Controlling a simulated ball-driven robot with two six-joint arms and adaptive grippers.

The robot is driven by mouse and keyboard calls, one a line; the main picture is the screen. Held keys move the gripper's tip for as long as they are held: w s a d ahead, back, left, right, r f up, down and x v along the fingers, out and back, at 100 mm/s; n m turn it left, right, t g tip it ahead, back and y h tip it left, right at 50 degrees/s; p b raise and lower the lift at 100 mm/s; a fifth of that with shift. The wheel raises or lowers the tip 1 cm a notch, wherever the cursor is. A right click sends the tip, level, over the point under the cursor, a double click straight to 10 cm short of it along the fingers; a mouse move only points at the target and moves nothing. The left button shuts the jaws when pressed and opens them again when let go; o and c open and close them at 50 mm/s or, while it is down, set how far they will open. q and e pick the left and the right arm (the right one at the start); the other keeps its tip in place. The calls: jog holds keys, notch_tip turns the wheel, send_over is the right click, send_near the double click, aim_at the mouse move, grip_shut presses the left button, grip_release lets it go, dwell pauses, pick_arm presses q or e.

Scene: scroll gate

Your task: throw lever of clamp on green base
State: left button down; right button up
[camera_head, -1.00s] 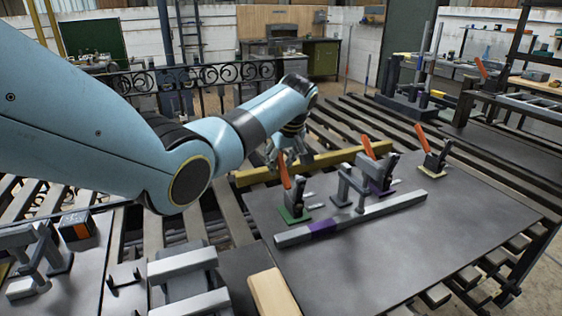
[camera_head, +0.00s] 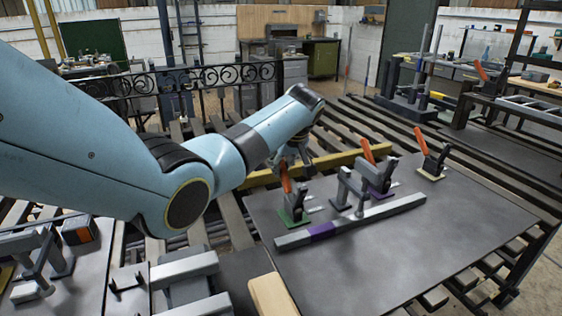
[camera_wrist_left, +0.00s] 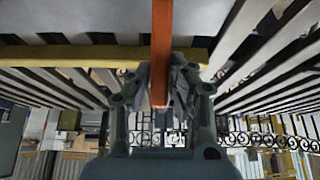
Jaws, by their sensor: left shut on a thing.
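The clamp on the green base (camera_head: 293,217) stands at the left of the dark table plate. Its orange lever (camera_head: 285,178) points up. My left gripper (camera_head: 289,163) is at the top of this lever, coming from behind. In the left wrist view the orange lever (camera_wrist_left: 160,55) runs down between the fingers of my left gripper (camera_wrist_left: 160,85), which are shut on it. The clamp body is partly hidden behind the lever. My right gripper does not show.
A grey bar with a purple band (camera_head: 350,222) lies in front. A yellow beam (camera_head: 335,162) runs behind. The plate's front is clear.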

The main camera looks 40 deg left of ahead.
aim_at(284, 169)
pick_arm(q)
jog(key=shift+s+d+r+t+y+p, duration=0.3)
jog(key=shift+d+r+y+p, duration=0.15)
jog(key=shift+d+y, duration=0.15)
jog(key=shift+s+d+y, duration=0.1)
jog(key=shift+d+y, duration=0.15)
jog(key=shift+y, duration=0.05)
jog(key=shift+s+d+r+t+y+b, duration=0.1)
jog(key=shift+s+d+t+y+b, duration=0.15)
jog(key=shift+d+t+y+b, duration=0.3)
jog(key=shift+s+d+r+t+y+b, duration=0.2)
jog(key=shift+s+d+t+y+b, duration=0.25)
jog(key=shift+y+b, duration=0.55)
jog(key=shift+d+r, duration=0.15)
jog(key=shift+d, duration=0.05)
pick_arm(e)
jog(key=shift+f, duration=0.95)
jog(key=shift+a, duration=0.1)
pick_arm(q)
jog(key=c, duration=1.2)
grip_release()
jog(key=shift+y, duration=0.25)
jog(key=shift+c, duration=0.2)
